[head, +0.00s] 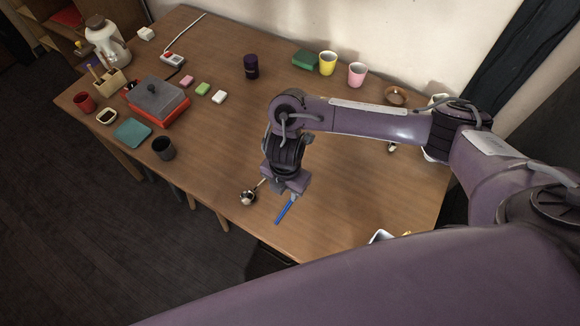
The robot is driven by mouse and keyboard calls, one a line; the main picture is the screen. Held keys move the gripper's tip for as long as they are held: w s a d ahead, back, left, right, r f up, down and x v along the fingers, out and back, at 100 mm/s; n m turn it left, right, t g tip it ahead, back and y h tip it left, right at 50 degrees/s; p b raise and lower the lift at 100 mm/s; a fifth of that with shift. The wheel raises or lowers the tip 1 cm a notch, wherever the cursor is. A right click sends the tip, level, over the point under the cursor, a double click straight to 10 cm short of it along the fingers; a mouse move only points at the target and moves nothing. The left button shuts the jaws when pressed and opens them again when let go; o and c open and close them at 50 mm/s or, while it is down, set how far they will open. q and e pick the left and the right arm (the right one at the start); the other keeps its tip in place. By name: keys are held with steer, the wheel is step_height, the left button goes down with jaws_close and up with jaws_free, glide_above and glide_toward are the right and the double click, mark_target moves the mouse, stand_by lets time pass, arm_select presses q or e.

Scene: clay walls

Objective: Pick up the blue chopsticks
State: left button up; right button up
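The blue chopsticks (285,212) lie near the front edge of the wooden table, pointing down and left in the head view. Their upper end is hidden at or behind my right gripper (292,194), which points down right over them. The fingers are small and partly covered by the wrist, so I cannot tell whether they are open or shut, or whether they touch the chopsticks. My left gripper is not in view.
A metal ladle-like utensil (248,197) lies just left of my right gripper on the table (340,225). A dark cup (163,148) and a red-based grill box (157,100) stand farther left. Yellow (327,63) and pink (357,75) cups stand at the back.

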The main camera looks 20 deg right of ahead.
mark_target(286, 209)
steer(key=shift+s+f, duration=0.1)
steer(key=shift+f, duration=0.4)
steer(key=shift+s+a+f+b, duration=0.1)
steer(key=shift+s+f+b, duration=0.3)
steer(key=shift+f+b, duration=0.2)
steer(key=shift+s+f+b, duration=0.35)
steer(key=shift+f+b, duration=0.1)
steer(key=shift+f, duration=0.15)
steer(key=f, duration=0.1)
steer(key=f+b, duration=0.1)
steer(key=f, duration=0.1)
steer(key=shift+w+a, duration=0.15)
steer(key=shift+w, duration=0.2)
steer(key=shift+f+b, duration=0.5)
steer(key=shift+r, duration=0.15)
jaws_close()
